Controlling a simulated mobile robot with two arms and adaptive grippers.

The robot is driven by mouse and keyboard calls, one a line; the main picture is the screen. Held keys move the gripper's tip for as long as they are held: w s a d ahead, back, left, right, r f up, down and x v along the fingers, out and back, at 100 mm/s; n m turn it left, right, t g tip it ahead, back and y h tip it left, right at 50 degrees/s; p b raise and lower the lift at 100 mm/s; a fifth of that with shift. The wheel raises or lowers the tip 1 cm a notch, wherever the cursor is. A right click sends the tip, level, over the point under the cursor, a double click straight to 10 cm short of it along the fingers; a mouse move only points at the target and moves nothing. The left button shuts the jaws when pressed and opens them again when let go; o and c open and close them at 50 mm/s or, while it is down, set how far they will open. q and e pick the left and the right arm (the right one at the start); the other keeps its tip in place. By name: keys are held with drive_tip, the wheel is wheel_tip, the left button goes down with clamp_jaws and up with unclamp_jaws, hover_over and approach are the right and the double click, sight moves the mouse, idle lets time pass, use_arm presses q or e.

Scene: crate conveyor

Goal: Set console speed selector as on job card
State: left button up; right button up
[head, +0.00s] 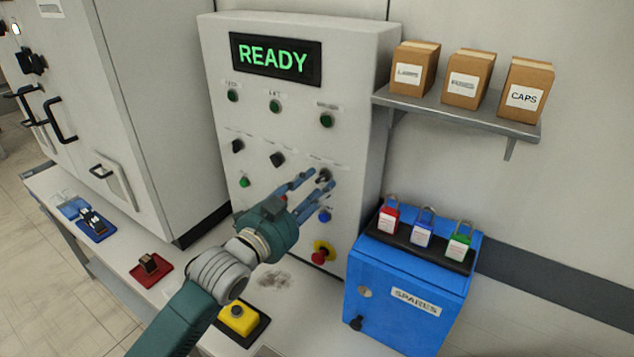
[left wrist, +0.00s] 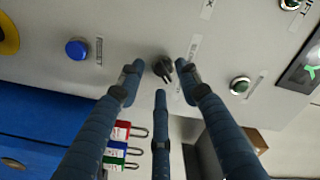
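The console (head: 300,40) is a grey cabinet with a lit READY display (head: 275,60). It has a row of three black selector knobs: a left one (head: 237,146), a middle one (head: 277,159) and a right one (head: 323,175). Their labels are too small to read. My left gripper (head: 318,185) reaches the right knob. In the left wrist view its three fingers (left wrist: 160,78) are spread around this black knob (left wrist: 163,68), with gaps still showing beside it. My right gripper is not in view. I cannot make out a job card.
Green buttons (head: 275,106) sit above the knobs. A blue button (head: 323,215) and a red emergency stop (head: 323,252) are close below my gripper. A blue SPARES box (head: 405,300) with padlocks stands at right. A shelf (head: 460,108) holds boxes. A yellow button box (head: 238,318) is on the bench.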

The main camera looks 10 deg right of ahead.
use_arm(q)
drive_tip(key=shift+w+d, duration=0.35)
drive_tip(key=shift+d, duration=0.05)
clamp_jaws()
